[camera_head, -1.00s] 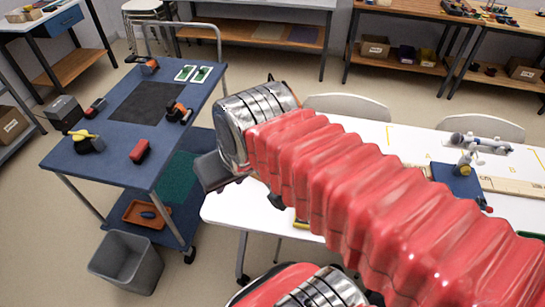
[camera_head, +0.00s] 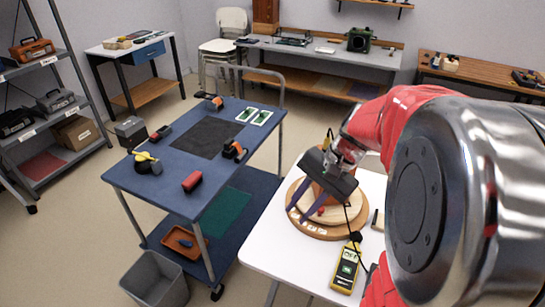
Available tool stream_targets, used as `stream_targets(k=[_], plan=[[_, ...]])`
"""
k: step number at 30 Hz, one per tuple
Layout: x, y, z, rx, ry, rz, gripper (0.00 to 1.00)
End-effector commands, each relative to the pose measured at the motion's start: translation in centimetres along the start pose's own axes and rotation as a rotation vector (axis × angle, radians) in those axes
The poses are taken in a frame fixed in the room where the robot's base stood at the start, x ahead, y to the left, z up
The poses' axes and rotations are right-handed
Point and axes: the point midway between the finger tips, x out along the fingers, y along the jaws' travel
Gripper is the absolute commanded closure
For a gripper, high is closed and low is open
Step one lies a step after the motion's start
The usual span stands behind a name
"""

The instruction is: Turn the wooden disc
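The round wooden disc (camera_head: 326,232) lies on the white table (camera_head: 262,250). It has a lighter upper layer, a darker rim with small white marks, and a small red spot near its middle. My gripper (camera_head: 297,214) is above the disc's left part, with its two dark fingers pointing down and to the left. A gap shows between the fingers, and I see nothing held in it. I cannot tell whether the fingertips touch the disc. My gripper and wrist hide the back of the disc and part of a brown wooden body on it.
A yellow meter (camera_head: 347,268) with dark leads lies just in front of the disc. A blue cart (camera_head: 180,155) with tools stands to the left, with a grey bin (camera_head: 155,280) below. My arm blocks the right side of the view.

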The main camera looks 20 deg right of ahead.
Motion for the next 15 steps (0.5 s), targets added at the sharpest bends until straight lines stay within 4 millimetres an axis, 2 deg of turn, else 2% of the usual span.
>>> stream_targets(k=[1,8,15], plan=[[0.2,0.3,-1.2,0.06,-0.026,-0.018,0.75],[0.7,1.5,-5.8,0.301,-0.139,-0.112,0.75],[1.1,3.6,-10.9,0.545,-0.257,-0.23,0.75]])
